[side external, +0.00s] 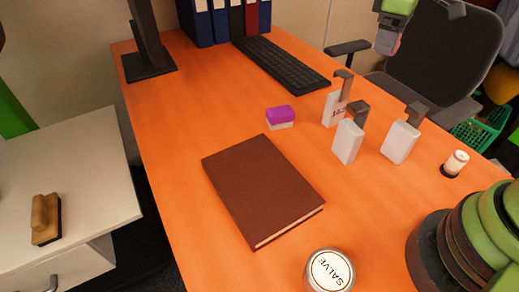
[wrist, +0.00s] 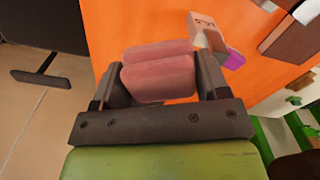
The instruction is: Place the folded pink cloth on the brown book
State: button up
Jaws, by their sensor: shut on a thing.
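The folded pink cloth (wrist: 158,78) is held between the two dark fingers of my gripper (wrist: 160,88) in the wrist view. In the side external view my gripper (side external: 388,40) is high at the upper right, in front of the office chair, with a bit of pink cloth (side external: 397,46) showing beside it. The brown book (side external: 262,187) lies flat and closed on the orange desk, well to the left of and below my gripper in that picture. Its top cover is bare.
White blocks with grey tops (side external: 347,142) stand between my gripper and the book. A purple-and-white block (side external: 280,116) lies behind the book.

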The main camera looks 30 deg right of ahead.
jog(key=a+n, duration=0.1)
jog(key=a, duration=0.2)
jog(key=w+a+n, duration=0.1)
jog(key=a+n, duration=0.1)
jog(key=a, duration=0.1)
jog(key=a+n, duration=0.1)
jog(key=a, duration=0.3)
jog(key=shift+w+n, duration=0.4)
jog(key=a+n, duration=0.4)
jog(key=a, duration=0.5)
jog(key=n, duration=0.9)
send_over(259, 179)
notch_tip(259, 179, down, 10)
jog(key=shift+f, duration=2.5)
jog(key=shift+f, duration=0.15)
jog(key=o, duration=0.9)
